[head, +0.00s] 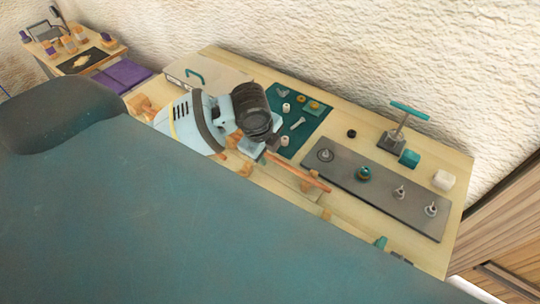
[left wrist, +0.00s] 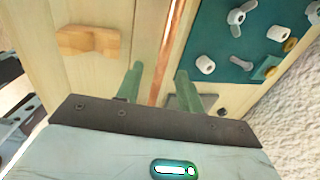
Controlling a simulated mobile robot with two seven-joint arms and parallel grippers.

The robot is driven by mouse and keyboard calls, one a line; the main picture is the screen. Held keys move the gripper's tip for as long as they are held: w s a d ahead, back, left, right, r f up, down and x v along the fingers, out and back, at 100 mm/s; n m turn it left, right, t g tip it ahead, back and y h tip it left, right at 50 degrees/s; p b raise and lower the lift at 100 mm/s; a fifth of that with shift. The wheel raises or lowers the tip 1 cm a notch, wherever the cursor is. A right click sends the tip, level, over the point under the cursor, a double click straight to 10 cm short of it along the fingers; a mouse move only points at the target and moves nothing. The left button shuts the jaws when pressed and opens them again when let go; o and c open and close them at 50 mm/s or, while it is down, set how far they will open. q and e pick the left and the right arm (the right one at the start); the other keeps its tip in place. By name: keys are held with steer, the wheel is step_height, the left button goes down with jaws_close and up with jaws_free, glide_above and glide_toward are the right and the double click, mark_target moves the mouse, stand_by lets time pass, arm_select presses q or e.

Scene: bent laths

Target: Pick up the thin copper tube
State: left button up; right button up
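The thin copper tube (head: 300,172) lies lengthwise over the pale wooden bench, its near end hidden behind my left gripper in the head view. In the left wrist view the tube (left wrist: 172,45) runs down between the two green fingers of my left gripper (left wrist: 158,90). The fingers stand apart with gaps on both sides of the tube, so the gripper is open. In the head view the left gripper (head: 258,147) is at the tube's left end. Small green pieces at the bench's front edge may be my right gripper (head: 388,249), mostly hidden by my own body.
A teal mat (head: 306,117) with nuts and bolts lies behind the tube. A grey plate (head: 378,200) with several small parts is to the right. A teal-handled tool (head: 405,112) stands at the back. A wooden block (left wrist: 88,41) lies left of the tube.

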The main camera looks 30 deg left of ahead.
arm_select(q)
jaws_close()
steer(key=shift+r, duration=0.1)
stand_by(0.3)
